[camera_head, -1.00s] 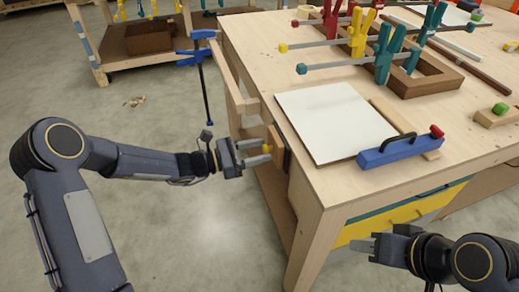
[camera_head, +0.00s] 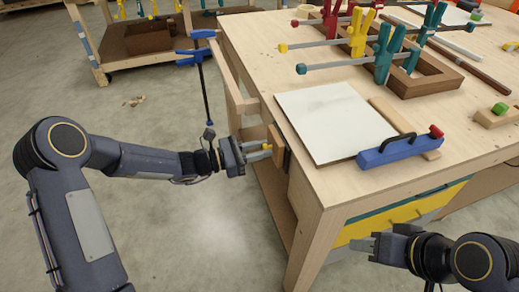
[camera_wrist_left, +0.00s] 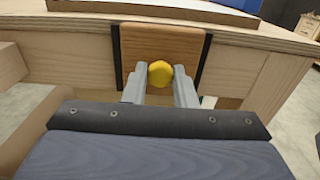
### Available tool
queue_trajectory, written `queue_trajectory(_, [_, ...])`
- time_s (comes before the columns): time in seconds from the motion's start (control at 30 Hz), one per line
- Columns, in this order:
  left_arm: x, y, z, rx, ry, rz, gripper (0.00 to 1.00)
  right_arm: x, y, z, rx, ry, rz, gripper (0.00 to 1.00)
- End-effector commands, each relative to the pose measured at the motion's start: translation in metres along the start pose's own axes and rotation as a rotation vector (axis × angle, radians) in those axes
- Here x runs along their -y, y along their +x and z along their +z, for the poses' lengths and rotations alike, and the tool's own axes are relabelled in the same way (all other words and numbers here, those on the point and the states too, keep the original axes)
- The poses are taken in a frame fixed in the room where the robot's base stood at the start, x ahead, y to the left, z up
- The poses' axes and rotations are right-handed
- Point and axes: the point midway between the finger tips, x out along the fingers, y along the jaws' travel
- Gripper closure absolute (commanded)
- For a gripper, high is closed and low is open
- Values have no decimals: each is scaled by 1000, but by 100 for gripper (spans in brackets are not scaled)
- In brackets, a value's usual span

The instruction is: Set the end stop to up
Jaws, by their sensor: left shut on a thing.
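The end stop is a wooden block with dark side edges (camera_wrist_left: 185,42), set against the bench's side face. It also shows at the bench's left side in the head view (camera_head: 278,152). Its top is about level with the bench top's edge in the left wrist view. A yellow knob (camera_wrist_left: 160,74) sticks out from its face. My left gripper (camera_head: 268,150) is shut on this knob, one grey finger at each side in the left wrist view (camera_wrist_left: 160,88). My right gripper (camera_head: 362,243) is empty and appears open, in front of the bench's yellow drawer.
On the bench top (camera_head: 330,190) lie a white panel (camera_head: 335,120), a blue tool with a black handle (camera_head: 400,150) and several clamps on a wooden frame (camera_head: 430,80). A blue and black clamp (camera_head: 205,90) hangs at the bench's left. Floor left of the bench is mostly clear.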

Motion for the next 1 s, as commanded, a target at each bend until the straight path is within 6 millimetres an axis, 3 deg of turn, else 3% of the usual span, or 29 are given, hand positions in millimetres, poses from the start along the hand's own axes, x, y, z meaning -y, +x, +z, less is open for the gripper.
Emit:
queue_trajectory(0.2, [-1, 0, 38, 1, 2, 1, 100, 9, -21, -10, -1, 0, 0, 64])
queue_trajectory(0.47, [-1, 0, 39, 6, 3, 1, 100, 8, -18, -9, 0, 0, 0, 64])
queue_trajectory(0.5, [-1, 0, 39, 7, 3, 0, 74, 8, -18, -9, 0, 0, 0, 64])
queue_trajectory(0.67, [-1, 0, 38, 5, 2, 0, 53, 8, -18, -9, 0, 0, 0, 64])
queue_trajectory(1.0, [-1, -5, 36, 1, 1, 2, 53, 8, -18, -9, 0, 0, 0, 64])
